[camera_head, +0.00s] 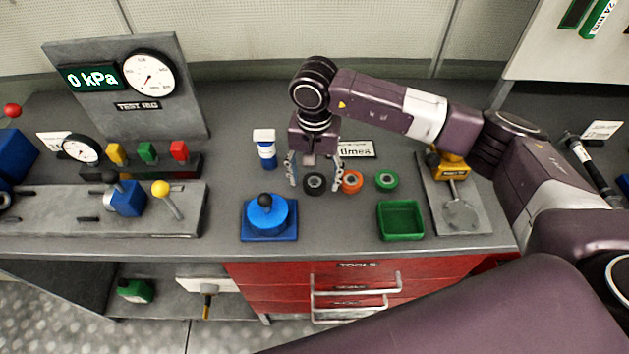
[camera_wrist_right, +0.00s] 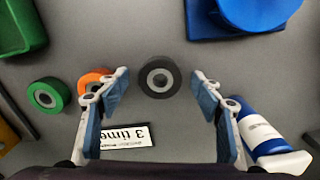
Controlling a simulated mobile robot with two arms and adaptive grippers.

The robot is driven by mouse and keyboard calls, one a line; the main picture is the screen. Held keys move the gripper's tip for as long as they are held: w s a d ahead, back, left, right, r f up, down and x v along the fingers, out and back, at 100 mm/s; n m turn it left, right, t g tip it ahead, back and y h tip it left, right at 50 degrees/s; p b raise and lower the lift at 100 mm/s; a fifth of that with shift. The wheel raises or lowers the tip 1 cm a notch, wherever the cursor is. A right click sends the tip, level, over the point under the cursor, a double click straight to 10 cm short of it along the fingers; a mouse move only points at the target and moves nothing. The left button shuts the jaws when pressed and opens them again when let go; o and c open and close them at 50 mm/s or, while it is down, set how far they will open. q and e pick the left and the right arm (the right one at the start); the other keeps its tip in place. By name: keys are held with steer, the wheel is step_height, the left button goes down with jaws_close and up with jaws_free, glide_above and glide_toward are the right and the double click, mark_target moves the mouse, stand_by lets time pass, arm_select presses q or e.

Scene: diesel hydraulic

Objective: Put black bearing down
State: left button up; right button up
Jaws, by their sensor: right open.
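The black bearing (camera_head: 315,183), a dark ring with a light centre, lies flat on the grey bench top. It also shows in the right wrist view (camera_wrist_right: 159,77), just beyond and between the fingertips. My right gripper (camera_head: 315,184) is open and points down over it, one finger on each side and apart from it. In the right wrist view the open gripper (camera_wrist_right: 163,80) holds nothing. My left gripper is not in view.
An orange ring (camera_head: 352,182) sits close beside the right finger, with a green ring (camera_head: 387,180) further right. A blue fixture (camera_head: 269,218), a green tray (camera_head: 401,220) and a blue-white bottle (camera_head: 265,149) stand around. A label (camera_head: 356,150) lies behind.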

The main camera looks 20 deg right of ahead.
steer(key=shift+c, duration=0.6)
steer(key=c, duration=1.2)
steer(key=shift+w+r, duration=0.1)
